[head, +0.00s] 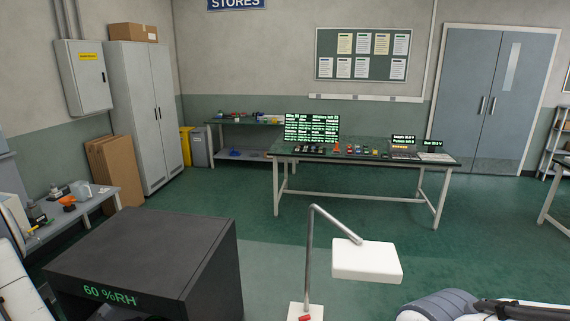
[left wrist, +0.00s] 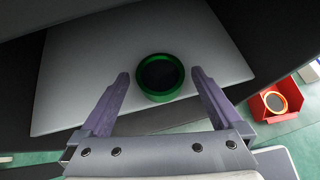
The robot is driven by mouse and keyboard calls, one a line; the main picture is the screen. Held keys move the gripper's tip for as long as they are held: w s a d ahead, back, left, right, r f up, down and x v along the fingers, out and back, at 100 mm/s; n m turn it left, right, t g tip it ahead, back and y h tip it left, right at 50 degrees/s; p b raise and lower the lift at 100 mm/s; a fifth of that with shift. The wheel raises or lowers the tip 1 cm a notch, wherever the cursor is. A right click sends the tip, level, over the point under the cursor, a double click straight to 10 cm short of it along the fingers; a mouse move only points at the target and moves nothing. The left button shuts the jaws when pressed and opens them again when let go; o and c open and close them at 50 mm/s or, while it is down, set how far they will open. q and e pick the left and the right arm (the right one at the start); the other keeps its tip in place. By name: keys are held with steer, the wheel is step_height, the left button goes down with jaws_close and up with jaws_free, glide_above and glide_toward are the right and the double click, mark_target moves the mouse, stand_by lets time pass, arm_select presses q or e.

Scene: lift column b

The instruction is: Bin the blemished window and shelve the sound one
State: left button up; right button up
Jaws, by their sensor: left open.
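A round window (left wrist: 159,75) with a green rim and dark glass lies on a pale plate (left wrist: 75,70) inside a dark enclosure in the left wrist view. My left gripper (left wrist: 160,76) is open, with one finger on either side of this window and a visible gap to each side of its rim. Another round window (left wrist: 275,102), orange-rimmed with pale glass, lies in a red open bin (left wrist: 291,88) at the right. No blemish can be made out on either. The head view shows neither window. My right gripper is not in view.
A dark cabinet (head: 150,245) marked 60 %RH stands at the lower left of the head view. A white lamp (head: 367,260) on a bent stem stands right of it. A bench (head: 360,157) with displays stands behind, with open green floor before it.

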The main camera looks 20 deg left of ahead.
arm_select(q)
steer(key=shift+x, duration=0.85)
steer(key=shift+s+r+b, duration=0.4)
steer(key=shift+r+b, duration=0.05)
steer(key=shift+r, duration=0.5)
